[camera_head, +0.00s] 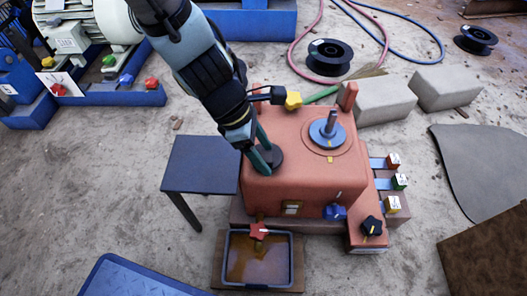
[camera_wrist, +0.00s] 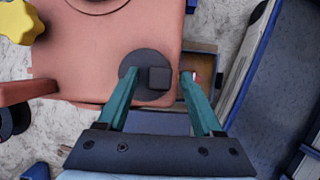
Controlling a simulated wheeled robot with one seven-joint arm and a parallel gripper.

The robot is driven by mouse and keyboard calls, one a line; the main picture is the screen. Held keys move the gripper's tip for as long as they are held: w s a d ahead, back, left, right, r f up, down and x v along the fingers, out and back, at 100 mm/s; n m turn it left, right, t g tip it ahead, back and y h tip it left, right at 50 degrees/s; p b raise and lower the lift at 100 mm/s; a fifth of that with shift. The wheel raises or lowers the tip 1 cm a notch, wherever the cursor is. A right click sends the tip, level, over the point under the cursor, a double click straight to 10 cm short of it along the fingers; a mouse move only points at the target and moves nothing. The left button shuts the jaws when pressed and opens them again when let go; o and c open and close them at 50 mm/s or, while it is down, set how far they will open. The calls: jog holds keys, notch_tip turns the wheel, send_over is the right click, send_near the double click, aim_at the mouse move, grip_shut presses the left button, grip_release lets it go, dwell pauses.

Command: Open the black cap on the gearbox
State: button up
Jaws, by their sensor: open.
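The gearbox (camera_head: 305,135) is a salmon-red box in the middle of the head view. A round black cap (camera_head: 277,158) lies on its top near the left front corner, partly hidden by my fingers. In the wrist view the black cap (camera_wrist: 143,88) has a raised square block (camera_wrist: 160,77) on it. My gripper (camera_head: 262,152) points down over the cap with its teal fingers apart. In the wrist view my gripper (camera_wrist: 160,82) has one finger on each side of the block, with gaps showing. Whether the fingertips touch the cap is unclear.
A dark side table (camera_head: 200,165) stands left of the gearbox. A yellow star knob (camera_head: 293,100) is behind my gripper.

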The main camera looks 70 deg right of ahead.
grip_shut()
dwell(0.4)
dwell(0.9)
